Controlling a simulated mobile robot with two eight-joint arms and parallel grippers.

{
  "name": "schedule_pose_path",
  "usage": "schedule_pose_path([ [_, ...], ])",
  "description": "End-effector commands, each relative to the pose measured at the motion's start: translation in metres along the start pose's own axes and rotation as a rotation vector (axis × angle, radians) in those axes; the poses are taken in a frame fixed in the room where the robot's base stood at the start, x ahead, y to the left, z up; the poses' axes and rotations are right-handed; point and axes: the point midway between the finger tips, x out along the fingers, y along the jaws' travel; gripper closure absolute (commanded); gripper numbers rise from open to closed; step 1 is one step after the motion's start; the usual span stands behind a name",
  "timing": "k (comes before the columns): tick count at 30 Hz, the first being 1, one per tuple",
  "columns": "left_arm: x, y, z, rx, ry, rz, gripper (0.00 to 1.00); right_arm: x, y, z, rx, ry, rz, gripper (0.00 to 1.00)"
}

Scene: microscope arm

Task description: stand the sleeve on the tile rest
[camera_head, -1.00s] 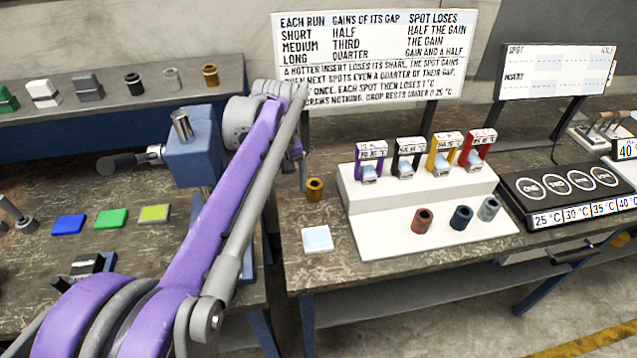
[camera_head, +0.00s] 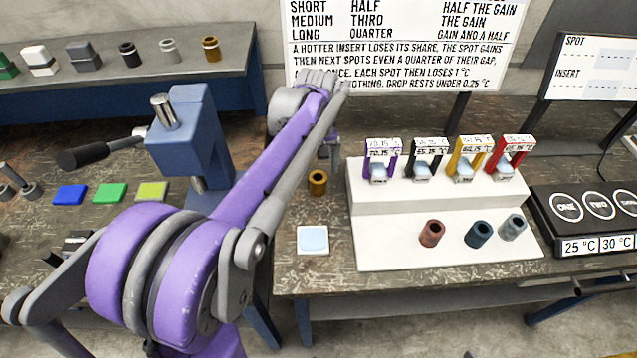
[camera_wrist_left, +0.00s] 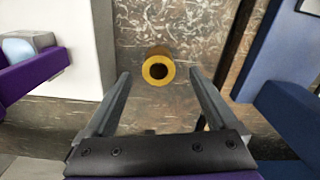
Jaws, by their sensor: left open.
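A brass-coloured sleeve (camera_head: 318,182) stands upright on the bench, left of the white stepped stand. A small white tile with a pale blue top (camera_head: 313,240), apparently the tile rest, lies bare in front of it near the bench edge. My left gripper (camera_head: 328,152) hangs just above and behind the sleeve in the head view, small and partly hidden by its own arm. In the left wrist view its jaws (camera_wrist_left: 160,76) are open and empty, with the sleeve (camera_wrist_left: 158,68) between the fingertip directions, seen from above with its dark bore. My right gripper is not in view.
The white stand (camera_head: 400,255) holds several coloured handled frames and, on its lower step, three sleeves: reddish (camera_head: 432,233), blue (camera_head: 479,234) and grey (camera_head: 513,228). A blue vise-like press (camera_head: 186,135) stands left of my arm. Bench around the tile is clear.

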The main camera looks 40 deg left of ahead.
Motion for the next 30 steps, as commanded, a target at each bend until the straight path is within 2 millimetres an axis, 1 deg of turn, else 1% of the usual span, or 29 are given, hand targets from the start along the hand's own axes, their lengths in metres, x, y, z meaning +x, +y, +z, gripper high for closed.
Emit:
schedule_pose_path([
  [6, 0.033, 0.002, -0.003, 0.0, 0.0, 0.0, 0.08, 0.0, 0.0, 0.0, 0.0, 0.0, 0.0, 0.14],
  [9, 0.043, 0.002, -0.003, 0.0, 0.0, 0.0, 0.08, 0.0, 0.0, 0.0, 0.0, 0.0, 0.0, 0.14],
  [12, 0.047, 0.002, -0.002, 0.0, 0.0, 0.0, 0.08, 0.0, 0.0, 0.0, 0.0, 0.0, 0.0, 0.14],
  [17, 0.047, 0.002, -0.002, 0.0, 0.0, 0.0, 0.08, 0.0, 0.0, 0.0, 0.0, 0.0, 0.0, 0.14],
  [18, 0.047, 0.002, -0.002, 0.0, 0.0, 0.0, 0.12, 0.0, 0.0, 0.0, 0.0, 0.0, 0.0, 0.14],
  [20, 0.047, 0.002, -0.002, 0.0, 0.0, 0.0, 0.23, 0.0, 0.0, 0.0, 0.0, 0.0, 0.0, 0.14],
  [21, 0.047, 0.002, -0.002, 0.0, 0.0, 0.0, 0.3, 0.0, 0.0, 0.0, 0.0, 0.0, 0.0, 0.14],
  [26, 0.047, 0.002, -0.002, 0.0, 0.0, 0.0, 0.59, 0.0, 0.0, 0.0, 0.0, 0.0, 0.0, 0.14],
  [30, 0.047, 0.002, -0.002, 0.0, 0.0, 0.0, 0.84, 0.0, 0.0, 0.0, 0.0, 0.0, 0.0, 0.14],
])
